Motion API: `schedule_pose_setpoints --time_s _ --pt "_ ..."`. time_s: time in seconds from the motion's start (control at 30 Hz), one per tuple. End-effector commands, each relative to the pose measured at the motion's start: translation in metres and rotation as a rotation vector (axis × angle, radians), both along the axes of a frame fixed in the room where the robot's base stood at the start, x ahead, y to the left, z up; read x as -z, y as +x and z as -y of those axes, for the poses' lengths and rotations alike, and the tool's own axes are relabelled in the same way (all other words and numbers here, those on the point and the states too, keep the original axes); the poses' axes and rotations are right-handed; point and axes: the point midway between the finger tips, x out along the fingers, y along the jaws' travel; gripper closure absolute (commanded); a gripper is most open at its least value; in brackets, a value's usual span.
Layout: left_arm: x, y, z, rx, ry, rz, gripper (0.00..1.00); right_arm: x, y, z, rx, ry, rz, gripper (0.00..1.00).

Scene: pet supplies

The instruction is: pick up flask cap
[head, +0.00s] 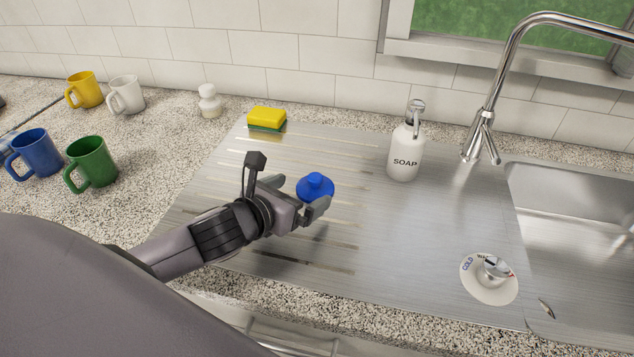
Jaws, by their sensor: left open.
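A blue flask cap (315,186) is on or just above the metal drainboard, in the middle of the head view. My left gripper (302,198) is at the cap, with one finger on its far left side and the other at its near right side. The fingers are apart, and the near one covers part of the cap's lower edge. I cannot tell whether they touch it. My right gripper is not in view.
A soap bottle (405,148) and a yellow sponge (267,117) stand at the back of the drainboard (385,235). The faucet (490,100), the sink (580,225) and a tap knob (490,275) are to the right. Blue (34,153), green (91,162), yellow (84,90) and white (126,95) mugs stand left.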

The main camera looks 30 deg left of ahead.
Motion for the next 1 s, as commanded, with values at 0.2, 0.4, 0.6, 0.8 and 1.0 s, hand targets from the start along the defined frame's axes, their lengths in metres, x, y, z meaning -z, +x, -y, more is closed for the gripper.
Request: schedule_pose_setpoints --time_s 0.2,0.4,0.6,0.8,1.0 --pt "0.007 0.021 0.0 -0.003 -0.004 0.001 0.0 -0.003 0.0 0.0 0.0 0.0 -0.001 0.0" --pt "0.015 0.042 0.001 -0.001 -0.003 0.0 0.0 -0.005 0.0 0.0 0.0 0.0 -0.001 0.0" --pt "0.019 0.048 0.002 0.001 -0.001 -0.001 0.0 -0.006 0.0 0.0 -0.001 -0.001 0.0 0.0" --pt "0.019 0.048 0.002 0.001 0.0 -0.001 0.06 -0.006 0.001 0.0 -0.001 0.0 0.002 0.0" --pt "0.019 0.048 0.002 0.001 0.0 -0.001 0.47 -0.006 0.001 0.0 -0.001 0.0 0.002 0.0"
